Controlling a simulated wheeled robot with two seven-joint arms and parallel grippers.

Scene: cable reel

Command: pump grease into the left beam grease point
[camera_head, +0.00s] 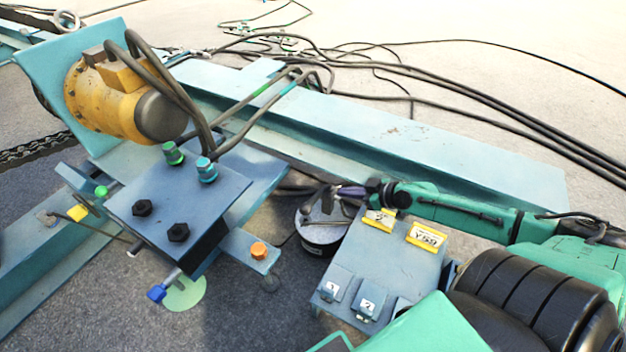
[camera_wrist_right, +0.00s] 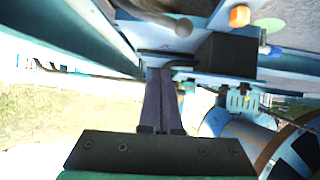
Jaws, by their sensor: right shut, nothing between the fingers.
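My right gripper (camera_head: 345,192) reaches in from the right, above a round dark container with a pale top (camera_head: 322,232). A grey lever-like part (camera_head: 335,206) shows beside the fingers; I cannot tell whether they touch it. In the right wrist view the two fingers (camera_wrist_right: 160,88) are together and empty, with a grey rounded-end rod (camera_wrist_right: 160,18) beyond them. The teal beam (camera_head: 25,262) at left stands near an orange cap (camera_head: 259,251), a yellow cap (camera_head: 77,212) and a blue-ended rod (camera_head: 157,292). Which one is the left beam grease point is unclear. My left gripper is out of view.
A blue block (camera_head: 190,195) with dark bolts and hose fittings stands below a yellow motor (camera_head: 105,100). A grey panel (camera_head: 375,262) with yellow labels and numbered boxes lies close under my right arm. A long teal beam (camera_head: 430,160) and loose black cables (camera_head: 480,98) are behind.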

